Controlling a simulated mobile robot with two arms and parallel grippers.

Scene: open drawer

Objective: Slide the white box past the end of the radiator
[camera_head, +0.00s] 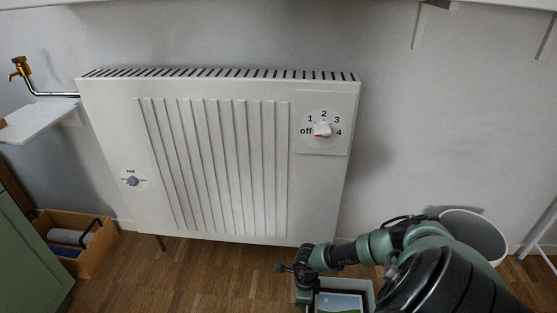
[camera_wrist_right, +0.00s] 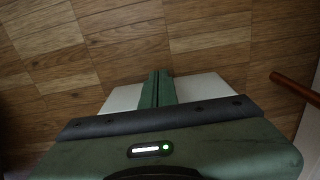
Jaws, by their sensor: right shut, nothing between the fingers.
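My right gripper (camera_head: 283,268) is low in front of the radiator's lower right end in the head view. In the right wrist view its green fingers (camera_wrist_right: 157,88) are together with nothing between them. A white flat thing (camera_wrist_right: 205,88), probably the white box, shows on both sides of the fingers above the floor. The gripper body hides most of it, and I cannot tell whether the fingers touch it. I cannot make out the white box in the head view. The white radiator (camera_head: 265,170) hangs on the wall, with a numbered dial at its right end. My left gripper is not in view.
A pale open-topped box or frame (camera_head: 368,287) with a landscape picture is beside my right arm. A white bin (camera_head: 485,235) stands behind the arm. A wooden crate (camera_head: 95,262) is at left. A reddish-brown rod (camera_wrist_right: 295,86) shows in the wrist view.

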